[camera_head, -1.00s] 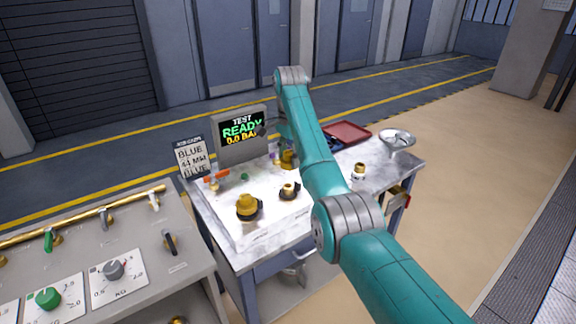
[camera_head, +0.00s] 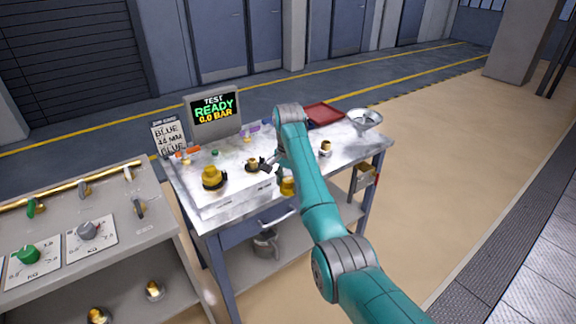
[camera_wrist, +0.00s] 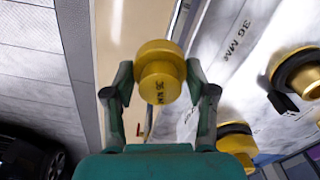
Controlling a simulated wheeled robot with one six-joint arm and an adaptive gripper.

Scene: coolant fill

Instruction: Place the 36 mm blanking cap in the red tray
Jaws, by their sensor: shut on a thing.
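My gripper (camera_wrist: 160,88) is shut on the 36 mm blanking cap (camera_wrist: 161,88), a yellow stepped cap with dark "36 MM" lettering. The cap sits between both fingers. In the head view, the held cap (camera_head: 287,186) shows left of my arm, in front of the bench's front edge; my arm hides much of the gripper. The red tray (camera_head: 325,113) lies at the back right of the bench, behind my arm, partly hidden by it. The tray is not seen in the wrist view.
The bench (camera_head: 345,160) carries a yellow-capped fitting (camera_head: 213,177), a smaller brass fitting (camera_head: 255,164), another fitting (camera_head: 326,148), a metal funnel (camera_head: 365,118) and a test screen (camera_head: 213,107). A sign (camera_head: 167,136) stands left. A grey console (camera_head: 150,220) is nearby.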

